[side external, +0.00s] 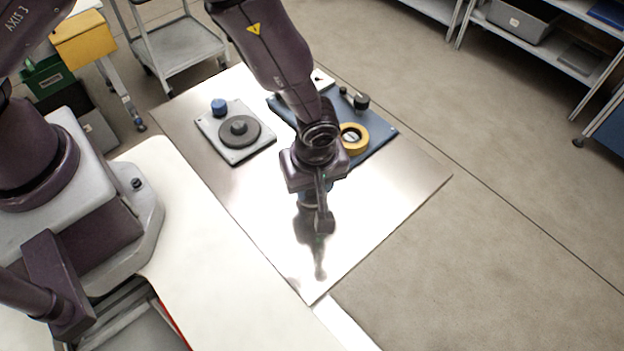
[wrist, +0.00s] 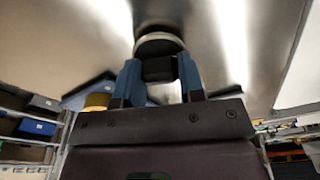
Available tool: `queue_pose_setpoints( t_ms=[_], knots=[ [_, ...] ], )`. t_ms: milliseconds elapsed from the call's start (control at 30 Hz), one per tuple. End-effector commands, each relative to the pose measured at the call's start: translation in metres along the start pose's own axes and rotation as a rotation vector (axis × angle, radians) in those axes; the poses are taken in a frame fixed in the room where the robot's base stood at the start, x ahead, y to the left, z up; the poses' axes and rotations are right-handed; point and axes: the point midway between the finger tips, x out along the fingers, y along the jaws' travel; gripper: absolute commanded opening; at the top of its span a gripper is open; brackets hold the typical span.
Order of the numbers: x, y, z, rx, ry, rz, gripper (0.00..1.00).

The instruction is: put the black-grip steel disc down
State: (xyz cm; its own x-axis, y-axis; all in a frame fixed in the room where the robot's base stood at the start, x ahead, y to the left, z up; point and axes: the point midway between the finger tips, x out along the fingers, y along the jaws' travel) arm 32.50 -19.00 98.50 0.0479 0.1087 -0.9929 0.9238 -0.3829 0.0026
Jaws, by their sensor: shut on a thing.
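My gripper (side external: 309,199) is above the shiny steel tabletop (side external: 385,195) in the side external view, in front of the blue board. In the wrist view my gripper (wrist: 159,72) has its two blue fingers shut on the black grip (wrist: 159,69) of the steel disc. The round rim of the steel disc (wrist: 159,41) shows just beyond the fingertips. In the side view the disc is mostly hidden by my wrist and fingers. I cannot tell whether the disc touches the tabletop.
A grey plate (side external: 213,127) holds a dark reel (side external: 240,131) and a blue knob (side external: 218,106). Behind my gripper, a blue board (side external: 376,136) carries a yellow tape ring (side external: 359,145) and a black knob (side external: 362,101). The tabletop's front and right are clear.

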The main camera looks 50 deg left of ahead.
Motion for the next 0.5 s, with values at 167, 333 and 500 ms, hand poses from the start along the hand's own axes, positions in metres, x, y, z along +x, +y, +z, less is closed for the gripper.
queue_pose_setpoints(
  t_ms=[167,333,500],
  knots=[
    [0.0021,0.0,0.0002,0.0,0.0,0.0,0.59],
    [0.002,-0.0001,0.0002,0.0,0.0,0.0,0.61],
    [-0.001,0.0001,-0.0002,0.0,0.0,0.001,0.61]
  ],
)
